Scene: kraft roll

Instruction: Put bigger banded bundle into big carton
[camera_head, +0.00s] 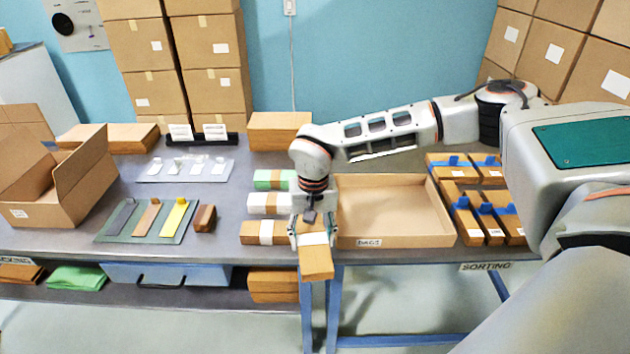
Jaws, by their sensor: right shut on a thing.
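My right gripper (313,237) points down at the table's front edge, left of the shallow tray. It is shut on a brown banded bundle (317,265) with a white band. The bundle's near end sticks out past the table edge toward me. Another brown bundle with a white band (257,231) lies just left of the gripper. A white bundle (261,204) and a green bundle (266,179) lie behind it, their right ends close to my arm. The big carton (85,187) stands open at the far left of the table, with its flaps up. My left gripper is not in view.
The shallow cardboard tray labelled BAGS (408,240) stands empty right of the gripper. Brown packs with blue clips (466,222) lie beyond it.

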